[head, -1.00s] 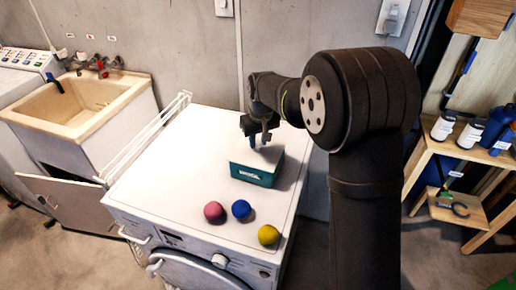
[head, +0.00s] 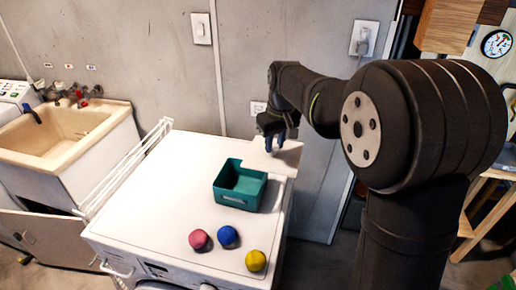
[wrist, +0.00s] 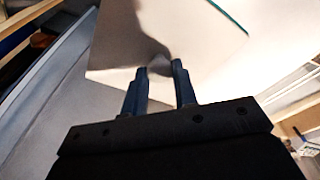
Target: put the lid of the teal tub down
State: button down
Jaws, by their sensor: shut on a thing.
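The teal tub (head: 240,201) stands open and upright on the white washer top, and its inside looks empty. Its pale, flat lid (head: 286,160) is off it, up and to the right of the tub in the head view. My gripper (head: 275,146) is shut on the lid from above and holds it near the washer's back right corner. In the wrist view the lid (wrist: 118,55) spreads beyond the two dark fingers (wrist: 160,75). The grip point itself is hard to make out. A thin teal edge shows at the top there.
A pink ball (head: 199,239), a blue ball (head: 228,236) and a yellow ball (head: 255,260) lie on the washer top (head: 150,200) in front of the tub. The washer top left of the tub is clear. A white rack (head: 125,168) lines its left edge, and a wall stands behind.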

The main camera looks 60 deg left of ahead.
jog(key=shift+w+d+r, duration=0.2)
jog(key=shift+w, duration=0.2)
jog(key=w+a+f, duration=0.3)
jog(key=w+a, duration=0.1)
jog(key=w, duration=0.4)
jog(key=w+a+f, duration=0.4)
jog(key=w, duration=0.4)
jog(key=shift+s+a+f, duration=0.95)
jog(key=shift+a+f, duration=0.65)
jog(key=shift+f, duration=0.2)
jog(key=shift+s+a+f, duration=1)
jog(key=shift+a+f, duration=0.6)
jog(key=shift+f, duration=0.25)
jog(key=shift+s+a+f, duration=0.95)
jog(key=shift+a+f, duration=0.65)
jog(key=shift+f, duration=0.2)
jog(key=shift+f, duration=0.2)
jog(key=c, duration=1.1)
grip_release()
jog(key=shift+c, duration=0.2)
jog(key=shift+r, duration=0.1)
